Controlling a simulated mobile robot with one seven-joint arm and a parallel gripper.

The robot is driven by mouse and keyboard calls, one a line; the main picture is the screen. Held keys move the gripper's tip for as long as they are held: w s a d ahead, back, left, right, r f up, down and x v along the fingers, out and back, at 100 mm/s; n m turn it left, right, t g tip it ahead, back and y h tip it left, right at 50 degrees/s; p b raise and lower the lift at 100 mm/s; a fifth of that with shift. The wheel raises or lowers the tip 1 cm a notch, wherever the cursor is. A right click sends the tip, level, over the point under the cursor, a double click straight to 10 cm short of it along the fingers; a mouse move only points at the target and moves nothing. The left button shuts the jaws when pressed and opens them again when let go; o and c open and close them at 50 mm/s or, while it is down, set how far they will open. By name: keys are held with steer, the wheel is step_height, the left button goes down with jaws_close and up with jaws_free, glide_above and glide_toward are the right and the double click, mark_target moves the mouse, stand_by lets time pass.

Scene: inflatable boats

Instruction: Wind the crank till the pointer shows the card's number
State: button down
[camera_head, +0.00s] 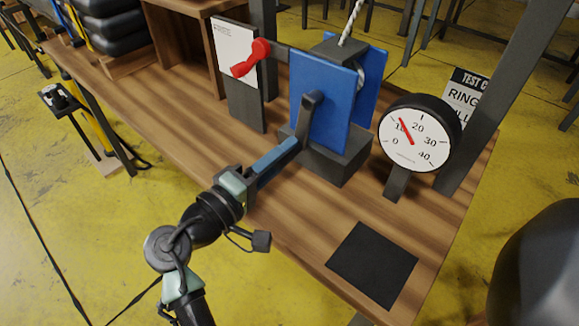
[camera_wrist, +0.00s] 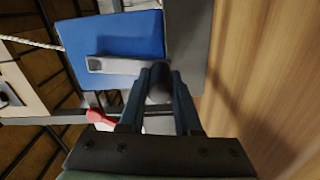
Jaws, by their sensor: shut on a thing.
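A blue winch (camera_head: 320,108) stands on the bench in a dark base, with a white rope running up from it. Its grey crank arm (camera_head: 308,118) hangs downward on the near face, slightly tilted. My gripper (camera_head: 295,144) is shut on the crank's dark handle (camera_wrist: 159,88), which lies between the fingers in the wrist view. The crank arm also shows there (camera_wrist: 118,65). A round dial (camera_head: 415,140) is marked 0 to 40; its red pointer (camera_head: 406,131) stands between 10 and 20, nearer 10. The test card (camera_head: 463,95) is behind the dial; its number is hidden.
A red lever (camera_head: 251,59) on a grey post with a white sheet stands left of the winch. A black mat (camera_head: 372,264) lies on the bench at front right. A grey upright (camera_head: 488,100) rises right of the dial. The wooden bench front is otherwise clear.

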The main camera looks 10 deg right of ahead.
steer(key=shift+w+a, duration=0.25)
steer(key=shift+r+m, duration=0.1)
steer(key=shift+m, duration=0.2)
steer(key=c, duration=0.6)
jaws_free()
steer(key=v, duration=1.3)
steer(key=shift+p, duration=0.45)
